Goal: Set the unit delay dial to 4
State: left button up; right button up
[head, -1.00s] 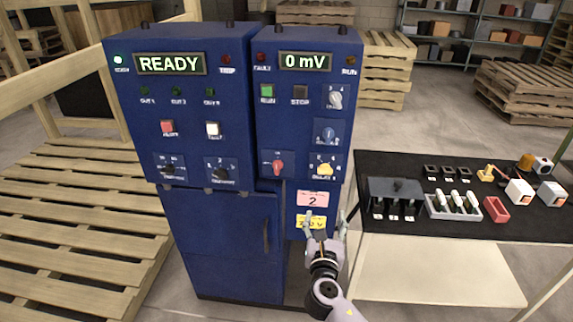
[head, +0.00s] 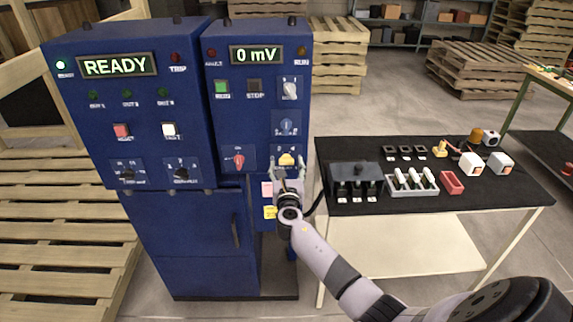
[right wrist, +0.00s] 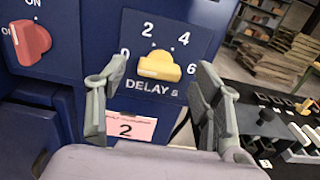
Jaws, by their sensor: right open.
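The yellow delay dial (head: 287,158) is low on the right blue cabinet's front. In the right wrist view, the yellow dial (right wrist: 158,66) sits on a plate marked 0, 2, 4 and 6, with "DELAY s" below it. Its knob lies roughly crosswise there; I cannot tell which number it points to. My right gripper (head: 286,169) is open just below and in front of the dial. In the wrist view its fingers (right wrist: 162,84) stand left and right of the knob, with nothing held. I cannot tell whether they touch it. My left gripper is out of view.
A red switch (head: 238,159) is left of the dial, and a blue dial (head: 286,126) is above it. A pink card (right wrist: 130,127) reading 2 hangs below. A black-topped table (head: 480,193) with a tray and small parts stands to the right.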

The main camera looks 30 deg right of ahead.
jog(key=shift+x, duration=0.85)
jog(key=shift+c, duration=0.6)
jog(key=c, duration=1)
jog(key=shift+c, duration=0.2)
